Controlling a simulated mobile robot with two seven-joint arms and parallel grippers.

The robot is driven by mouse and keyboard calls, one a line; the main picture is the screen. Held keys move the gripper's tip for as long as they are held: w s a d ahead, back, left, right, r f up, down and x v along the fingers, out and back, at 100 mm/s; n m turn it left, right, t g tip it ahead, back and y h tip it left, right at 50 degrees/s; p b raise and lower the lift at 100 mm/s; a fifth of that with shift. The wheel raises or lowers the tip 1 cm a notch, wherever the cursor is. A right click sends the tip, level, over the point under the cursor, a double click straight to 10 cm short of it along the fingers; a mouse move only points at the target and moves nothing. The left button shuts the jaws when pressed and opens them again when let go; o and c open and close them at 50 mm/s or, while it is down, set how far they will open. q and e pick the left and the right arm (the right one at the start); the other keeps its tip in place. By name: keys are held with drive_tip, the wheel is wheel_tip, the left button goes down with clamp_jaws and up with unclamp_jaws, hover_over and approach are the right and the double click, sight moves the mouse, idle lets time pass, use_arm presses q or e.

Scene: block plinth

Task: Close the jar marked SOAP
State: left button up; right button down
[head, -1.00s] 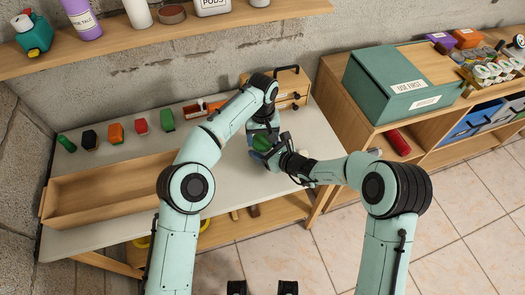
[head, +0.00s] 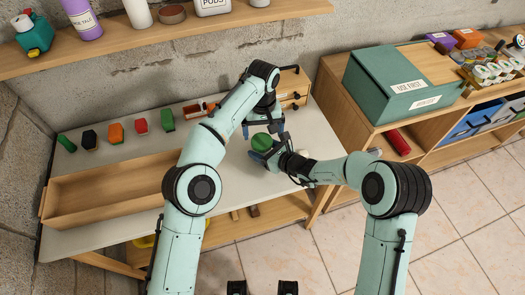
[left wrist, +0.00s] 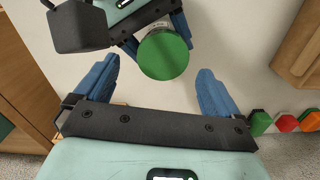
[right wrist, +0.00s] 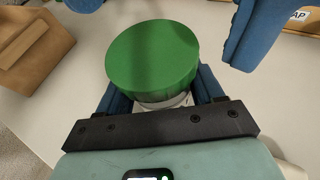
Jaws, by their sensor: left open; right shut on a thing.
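A jar with a round green lid (head: 261,142) stands near the right part of the table. The lid (left wrist: 164,56) sits on top of the jar, and a strip of pale jar body (right wrist: 165,102) shows under it. My right gripper (head: 264,157) is shut on the jar body below the lid, one blue finger on each side. My left gripper (head: 263,129) is open and empty, apart from the lid, with its fingers (left wrist: 158,68) spread wide. The jar's own marking is not readable here.
An empty wooden tray (head: 110,194) lies at the table's left. Several coloured blocks (head: 115,132) stand in a row behind it. A small wooden drawer unit (head: 292,88) is at the back. A wooden block (right wrist: 35,47) shows in the right wrist view.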

use_arm(q)
drive_tip(key=shift+r, duration=0.35)
use_arm(e)
drive_tip(key=shift+d, duration=0.1)
drive_tip(key=shift+w, duration=0.1)
use_arm(q)
drive_tip(key=shift+c, duration=0.5)
drive_tip(key=shift+a+r+n, duration=0.15)
drive_tip(key=shift+a+n, duration=0.15)
drive_tip(key=shift+n, duration=0.9)
drive_tip(key=shift+r+n, duration=0.25)
drive_tip(key=shift+n, duration=0.35)
drive_tip(key=shift+r+n, duration=0.65)
drive_tip(key=shift+n, duration=0.35)
drive_tip(key=shift+d+r+n, duration=0.25)
drive_tip(key=shift+r+n, duration=0.45)
drive_tip(key=shift+f, duration=0.15)
